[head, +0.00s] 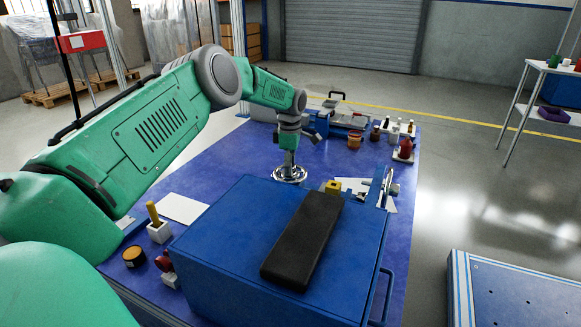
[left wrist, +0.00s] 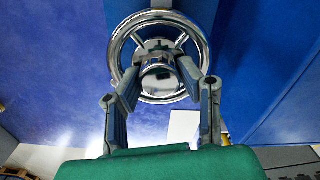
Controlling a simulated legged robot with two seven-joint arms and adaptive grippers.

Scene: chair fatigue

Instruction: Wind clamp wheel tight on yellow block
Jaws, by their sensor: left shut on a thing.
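The chrome clamp wheel (head: 289,174) lies flat beyond the blue box, near the middle of the table. In the left wrist view its round rim, spokes and central hub (left wrist: 157,78) show clearly. My left gripper (head: 289,158) points down onto the wheel from above. In the left wrist view its two fingers (left wrist: 158,82) are closed on the hub, one on each side, inside the rim. The yellow block (head: 333,187) shows just right of the wheel, partly hidden behind the blue box. I cannot tell how the clamp meets it. My right gripper is not in view.
A large blue box (head: 215,235) with a black slab (head: 303,240) on top fills the near table. A white block with a yellow peg (head: 153,213) stands at left. Bottles and a red item (head: 405,149) stand at the far right. Bare blue tabletop (head: 240,160) lies left of the wheel.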

